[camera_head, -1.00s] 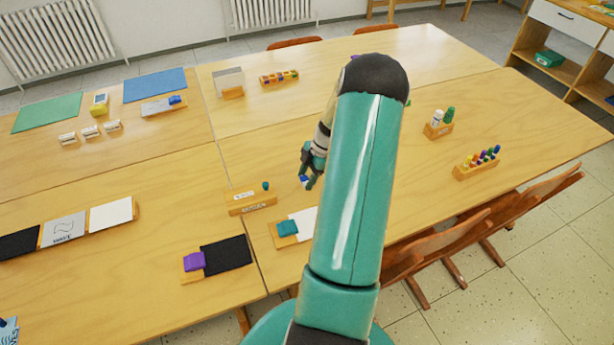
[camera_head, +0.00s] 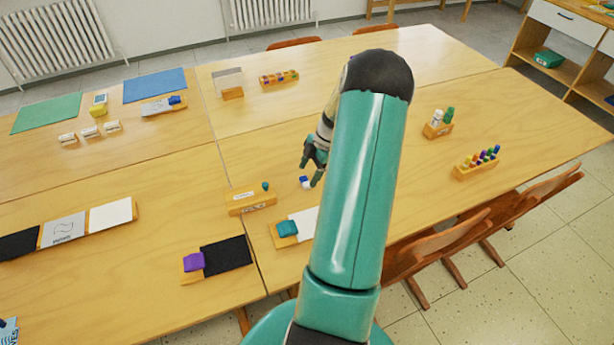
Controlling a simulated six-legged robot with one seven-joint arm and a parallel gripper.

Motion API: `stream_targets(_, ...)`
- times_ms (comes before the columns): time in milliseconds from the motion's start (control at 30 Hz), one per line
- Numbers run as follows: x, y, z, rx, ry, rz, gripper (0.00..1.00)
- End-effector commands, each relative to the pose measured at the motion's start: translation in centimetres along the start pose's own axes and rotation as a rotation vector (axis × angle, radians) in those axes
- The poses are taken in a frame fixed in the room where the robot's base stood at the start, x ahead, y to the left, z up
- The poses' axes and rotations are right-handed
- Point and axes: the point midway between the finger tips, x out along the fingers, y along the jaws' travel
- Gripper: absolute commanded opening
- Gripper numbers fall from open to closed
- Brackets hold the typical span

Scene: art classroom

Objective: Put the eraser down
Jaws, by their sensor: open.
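A small blue-and-white eraser (camera_head: 305,182) lies on the wooden table, just right of the wooden holder (camera_head: 252,203) with a teal knob. My gripper (camera_head: 311,174) is just above and beside the eraser in this view. Its dark teal fingers are apart, and the eraser shows below them, seemingly clear of the fingers. My teal arm hides the table to the right of the eraser.
A tray with a teal block (camera_head: 287,229) and white sheet is in front, partly behind my arm. A purple block (camera_head: 193,261) with black cloth (camera_head: 226,256) is at front left. A marker rack (camera_head: 477,168) and a bottle holder (camera_head: 438,129) stand right. Table behind the gripper is largely clear.

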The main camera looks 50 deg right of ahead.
Motion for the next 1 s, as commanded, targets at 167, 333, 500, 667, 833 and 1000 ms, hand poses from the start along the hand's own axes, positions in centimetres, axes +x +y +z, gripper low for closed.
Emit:
stream_targets(167, -4.2, 0.1, 0.1, -0.001, -0.003, 0.004, 0.66)
stream_targets(333, -7.4, 0.0, 0.1, 0.000, -0.002, 0.003, 0.66)
stream_targets(500, -9.0, 0.0, 0.0, 0.000, -0.001, 0.001, 0.66)
stream_targets(667, -9.3, 0.0, 0.0, 0.000, 0.000, 0.000, 0.66)
stream_targets(833, -9.6, 0.1, -0.9, 0.007, -0.011, -0.002, 0.66)
stream_targets(1000, -10.8, 0.4, -5.8, 0.060, -0.070, -0.009, 0.66)
